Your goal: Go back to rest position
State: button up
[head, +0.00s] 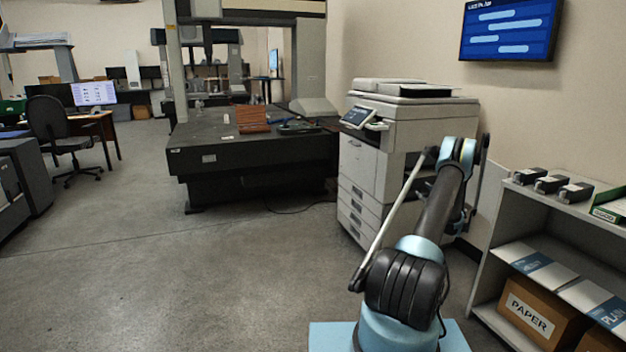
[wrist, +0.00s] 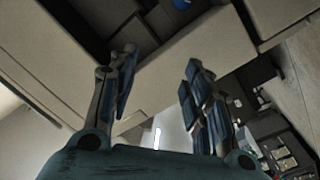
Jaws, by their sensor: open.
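My gripper (wrist: 160,78) shows in the wrist view with its two dark fingers apart and nothing between them. In the head view my arm rises from its light blue base at the lower right and reaches up in front of the printer. The gripper itself is hard to make out there, partly hidden behind the arm. In the wrist view a pale casing, which looks like the printer's, fills much of the space beyond the fingers.
The white printer (head: 372,165) stands close beyond my arm. A shelf (head: 506,225) with paper boxes is at the right. A large dark measuring table (head: 250,155) stands at the back, with an office chair (head: 58,130) to its left. The floor at front left is clear.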

jog(key=a+r+m+t+h, duration=0.1)
jog(key=a+r+m+h, duration=0.2)
jog(key=r, duration=1)
jog(key=a+r+m+h, duration=0.1)
jog(key=r+m+h, duration=0.3)
jog(key=r, duration=1)
jog(key=s+a+r+m+g+h, duration=0.45)
jog(key=s+a+r, duration=0.25)
jog(key=s+r, duration=0.5)
jog(key=s+a+f+g, duration=0.2)
jog(key=s+a, duration=0.2)
jog(key=s, duration=0.4)
jog(key=s+a+f+m+g+y, duration=0.15)
jog(key=s+a, duration=0.25)
jog(key=s, duration=0.5)
jog(key=s+a+f+g, duration=0.1)
jog(key=s+a+f, duration=0.2)
jog(key=s+a, duration=0.35)
jog(key=s+a+f+n+g+y, duration=0.1)
jog(key=s+a+f, duration=0.4)
jog(key=s, duration=0.7)
jog(key=s+a+f+n+g+y, duration=0.1)
jog(key=s+a+f+g, duration=0.3)
jog(key=s, duration=0.9)
jog(key=s+a+f+g+y, duration=0.2)
jog(key=s+a+f, duration=0.4)
jog(key=s+f, duration=0.4)
jog(key=shift+s+n+g+y, duration=0.4)
jog(key=shift+s+y, duration=0.2)
jog(key=shift+s, duration=0.6)
